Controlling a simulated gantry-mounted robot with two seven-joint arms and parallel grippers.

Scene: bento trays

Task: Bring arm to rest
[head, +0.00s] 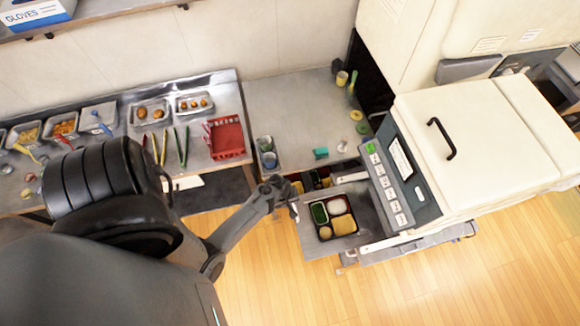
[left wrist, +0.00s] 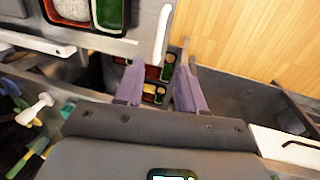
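My left gripper (head: 290,198) hangs beside the left edge of the machine's extended metal shelf. In the left wrist view its two purple fingers (left wrist: 158,80) stand apart with nothing between them. A black bento tray (head: 318,231) with green, white and yellow foods sits on the shelf, just right of the gripper. Part of it shows at the top of the left wrist view (left wrist: 97,32). More tray compartments (left wrist: 153,98) show lower down beyond the fingers. My right gripper is not in view.
The white sealing machine (head: 460,130) stands at the right. A counter at the left holds metal food bins (head: 65,128), several tongs (head: 175,148) and a red basket (head: 227,137). Small cups and a teal block (head: 320,153) lie on the middle counter. Wooden floor is open below.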

